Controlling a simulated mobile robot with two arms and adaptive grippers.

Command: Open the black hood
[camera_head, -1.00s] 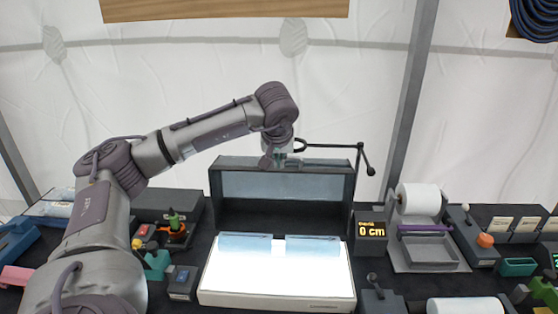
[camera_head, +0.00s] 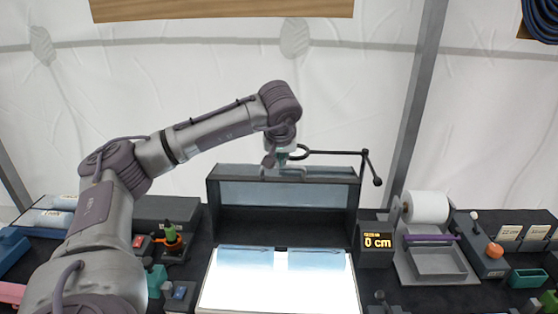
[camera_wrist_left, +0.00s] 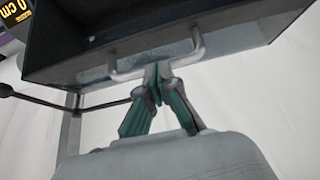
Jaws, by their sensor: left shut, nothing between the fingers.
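The black hood (camera_head: 284,222) stands raised, tilted up behind a bright white light panel (camera_head: 278,288), with its dark inside facing me. My left gripper (camera_head: 283,166) is at the hood's upper edge, near the middle. In the left wrist view, a light metal handle (camera_wrist_left: 193,50) runs along the hood's edge (camera_wrist_left: 175,30). The closed fingers of my left gripper (camera_wrist_left: 157,72) are right by the handle, with nothing between them; I cannot tell if they touch it. My right gripper is not in view.
A thin black arm with a ball end (camera_head: 366,165) rises beside the hood. A display reading 0 cm (camera_head: 377,242) and a white roll on a grey holder (camera_head: 427,207) stand to the right. Tools and small boxes crowd the left. White tent walls stand behind.

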